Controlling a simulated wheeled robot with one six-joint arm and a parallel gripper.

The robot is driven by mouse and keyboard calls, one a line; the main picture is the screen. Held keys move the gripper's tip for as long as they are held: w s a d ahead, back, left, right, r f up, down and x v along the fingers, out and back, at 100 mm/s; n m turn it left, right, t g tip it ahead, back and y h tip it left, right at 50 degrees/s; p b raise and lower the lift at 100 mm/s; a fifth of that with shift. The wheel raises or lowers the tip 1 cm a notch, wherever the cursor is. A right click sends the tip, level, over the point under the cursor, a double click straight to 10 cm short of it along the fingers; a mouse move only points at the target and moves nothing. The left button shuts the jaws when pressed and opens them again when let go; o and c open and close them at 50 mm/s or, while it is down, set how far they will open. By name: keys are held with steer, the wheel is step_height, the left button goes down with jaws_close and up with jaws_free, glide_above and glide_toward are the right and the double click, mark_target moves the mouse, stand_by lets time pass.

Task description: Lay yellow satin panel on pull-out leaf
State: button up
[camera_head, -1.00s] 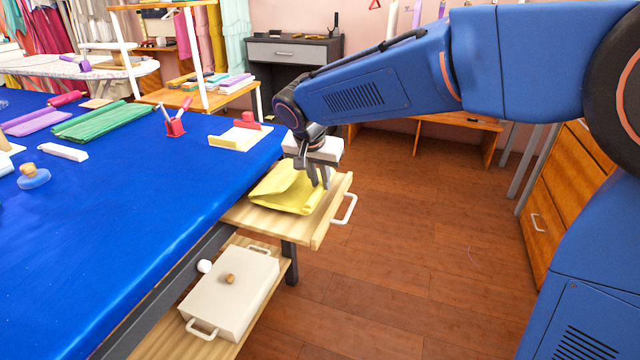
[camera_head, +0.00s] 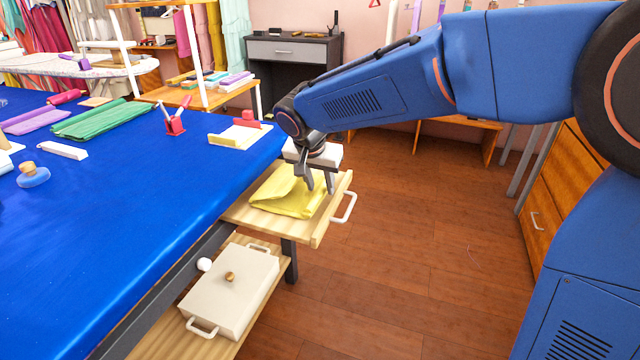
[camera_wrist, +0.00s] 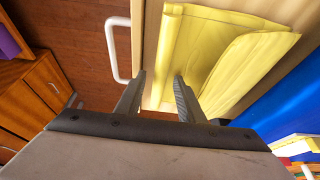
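The yellow satin panel (camera_head: 286,193) lies folded on the wooden pull-out leaf (camera_head: 262,221), its upper fold slightly raised in the head view. In the wrist view the panel (camera_wrist: 215,55) rests on the pale leaf, beside the leaf's white handle (camera_wrist: 117,50). My gripper (camera_head: 318,188) is over the panel's right part, pointing down. In the wrist view its two fingers (camera_wrist: 160,97) stand apart with nothing seen between them but the leaf and the panel's edge. Whether the fingertips touch the panel is hard to tell.
The blue table (camera_head: 130,220) is left of the leaf, with a tray (camera_head: 238,135), green fabric (camera_head: 102,120) and a red tool stand (camera_head: 175,126) on it. A cream lidded box (camera_head: 232,290) sits on the shelf below. Open wooden floor (camera_head: 420,260) lies to the right.

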steer(key=shift+r, duration=0.1)
steer(key=shift+r, duration=0.25)
steer(key=v, duration=1.2)
steer(key=s+d+f+n+y, duration=0.1)
steer(key=s+d, duration=0.4)
steer(key=d, duration=0.5)
steer(key=s+d+f+n, duration=0.1)
steer(key=s+d, duration=0.4)
steer(key=d, duration=0.6)
steer(key=s+d+f+n, duration=0.1)
steer(key=s+d+f, duration=0.4)
steer(key=s, duration=0.3)
steer(key=s+d+f+n, duration=0.1)
steer(key=s+d+f, duration=0.4)
steer(key=s, duration=0.3)
steer(key=shift+d+t+y, duration=0.2)
steer(key=shift+t+y, duration=0.1)
